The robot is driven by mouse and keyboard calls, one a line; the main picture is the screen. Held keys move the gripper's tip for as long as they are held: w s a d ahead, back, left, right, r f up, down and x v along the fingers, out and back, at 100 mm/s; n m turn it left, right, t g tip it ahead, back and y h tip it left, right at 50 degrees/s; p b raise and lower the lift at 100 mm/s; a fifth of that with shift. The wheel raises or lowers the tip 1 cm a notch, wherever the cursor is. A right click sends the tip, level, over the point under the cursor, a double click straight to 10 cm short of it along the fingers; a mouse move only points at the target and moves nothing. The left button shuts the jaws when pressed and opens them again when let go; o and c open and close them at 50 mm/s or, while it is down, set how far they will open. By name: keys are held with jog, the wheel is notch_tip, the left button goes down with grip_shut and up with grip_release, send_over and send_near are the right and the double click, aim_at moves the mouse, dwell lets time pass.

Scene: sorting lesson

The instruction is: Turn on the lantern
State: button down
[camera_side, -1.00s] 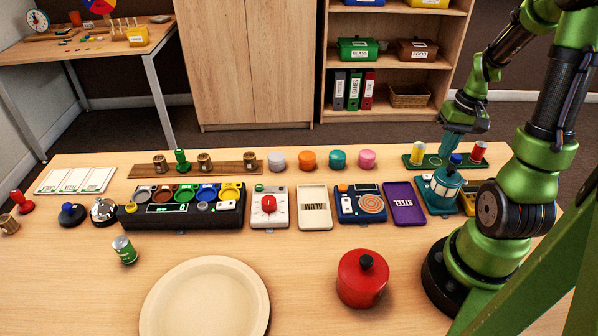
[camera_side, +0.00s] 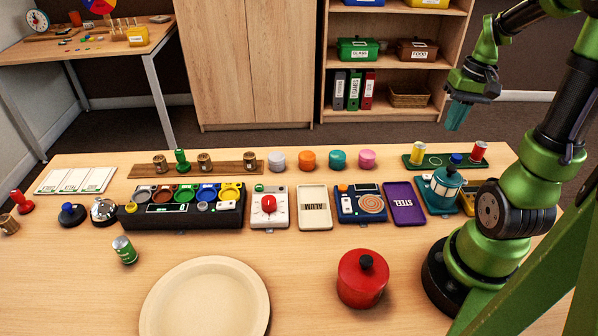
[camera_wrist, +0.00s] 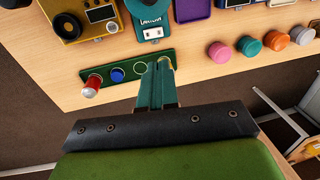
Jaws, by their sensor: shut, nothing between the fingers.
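The teal lantern (camera_side: 446,190) stands upright on its base at the right of the table in the side view. Its panes look pale and bright, but I cannot tell for sure if it is lit. In the wrist view, the base plate with the lantern label (camera_wrist: 150,20) shows at the top edge, with a white switch (camera_wrist: 152,33) on it. My gripper (camera_side: 456,118) is shut and empty, raised above and behind the lantern, apart from it. Its teal fingers also show in the wrist view (camera_wrist: 158,72), over the green can rack (camera_wrist: 125,73).
A purple steel tray (camera_side: 404,203) is left of the lantern. A red pot (camera_side: 362,278) stands in front. Space above the table is clear.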

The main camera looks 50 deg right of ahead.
aim_at(426, 176)
jog(key=shift+f, duration=0.1)
jog(key=f, duration=0.4)
jog(key=w+a+f, duration=0.1)
jog(key=f, duration=0.8)
jog(key=shift+w+a+f, duration=0.15)
jog(key=shift+f, duration=0.2)
jog(key=shift+a+f, duration=0.1)
jog(key=shift+f, duration=0.1)
jog(key=shift+s+d+r, duration=0.15)
jog(key=shift+s+d, duration=0.4)
jog(key=shift+d, duration=0.05)
notch_tip(426, 176, up, 14)
jog(key=s+d, duration=0.1)
jog(key=shift+s+d, duration=0.2)
